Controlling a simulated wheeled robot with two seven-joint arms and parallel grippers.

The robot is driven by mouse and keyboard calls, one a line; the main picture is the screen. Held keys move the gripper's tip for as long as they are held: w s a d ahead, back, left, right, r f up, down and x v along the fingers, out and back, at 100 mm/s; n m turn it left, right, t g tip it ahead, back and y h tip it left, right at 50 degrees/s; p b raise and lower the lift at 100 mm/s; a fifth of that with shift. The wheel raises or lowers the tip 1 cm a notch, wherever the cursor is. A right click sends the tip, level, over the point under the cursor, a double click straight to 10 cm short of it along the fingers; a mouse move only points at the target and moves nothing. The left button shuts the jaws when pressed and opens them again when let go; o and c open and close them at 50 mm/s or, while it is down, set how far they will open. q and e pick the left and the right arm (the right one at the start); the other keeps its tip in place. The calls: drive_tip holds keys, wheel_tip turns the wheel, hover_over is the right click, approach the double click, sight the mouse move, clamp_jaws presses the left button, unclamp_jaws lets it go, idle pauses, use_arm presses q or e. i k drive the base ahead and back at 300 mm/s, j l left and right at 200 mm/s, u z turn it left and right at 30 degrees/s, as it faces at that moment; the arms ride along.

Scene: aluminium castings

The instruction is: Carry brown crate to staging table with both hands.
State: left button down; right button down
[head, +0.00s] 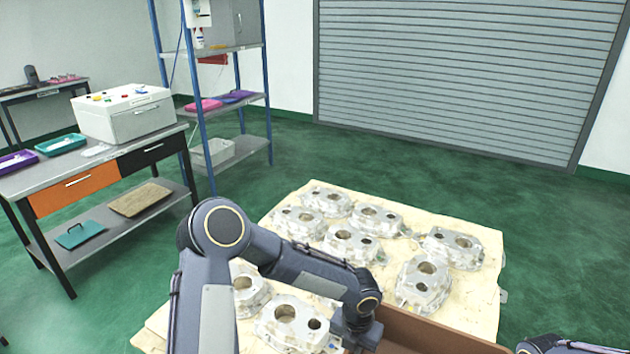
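The brown crate (430,336) shows only in part at the bottom edge of the head view, in front of the castings; most of it is cut off. My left arm reaches across from the left, and my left gripper (358,338) is at the crate's left end. Its fingertips are hidden, so its hold on the crate cannot be told. Part of my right arm shows at the bottom right corner, beside the crate's right end; its gripper is out of the frame. A grey-topped table (82,165) with an orange and a black drawer stands at left; whether it is the staging table is unclear.
Several aluminium castings (427,283) lie on a pale sheet-covered surface (470,312) just beyond the crate. A blue-posted shelf rack (268,85) stands behind the table. Green floor (400,150) is open towards the grey roller shutter (465,75).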

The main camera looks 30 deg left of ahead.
sight(45, 171)
drive_tip(key=u, duration=3.6)
drive_tip(key=i+j+u, duration=0.2)
drive_tip(key=i, duration=0.15)
drive_tip(key=i+u, duration=0.15)
drive_tip(key=i, duration=0.2)
drive_tip(key=i+l+z, duration=0.15)
drive_tip(key=i+z, duration=0.3)
drive_tip(key=i, duration=0.2)
drive_tip(key=i+j+z, duration=0.15)
drive_tip(key=i+z, duration=0.3)
drive_tip(key=i, duration=0.2)
drive_tip(key=i+j+z, duration=0.2)
drive_tip(key=i, duration=1.15)
drive_tip(key=i+l+z, duration=0.1)
drive_tip(key=i+z, duration=0.65)
drive_tip(key=i+j+z, duration=0.15)
drive_tip(key=i+z, duration=0.25)
drive_tip(key=i+l+z, duration=0.15)
drive_tip(key=i+z, duration=0.15)
drive_tip(key=z, duration=0.15)
drive_tip(key=i+l+z, duration=0.1)
drive_tip(key=i+z, duration=0.2)
drive_tip(key=z, duration=0.2)
drive_tip(key=i+j+z, duration=0.1)
drive_tip(key=i+z, duration=0.35)
drive_tip(key=k, duration=0.1)
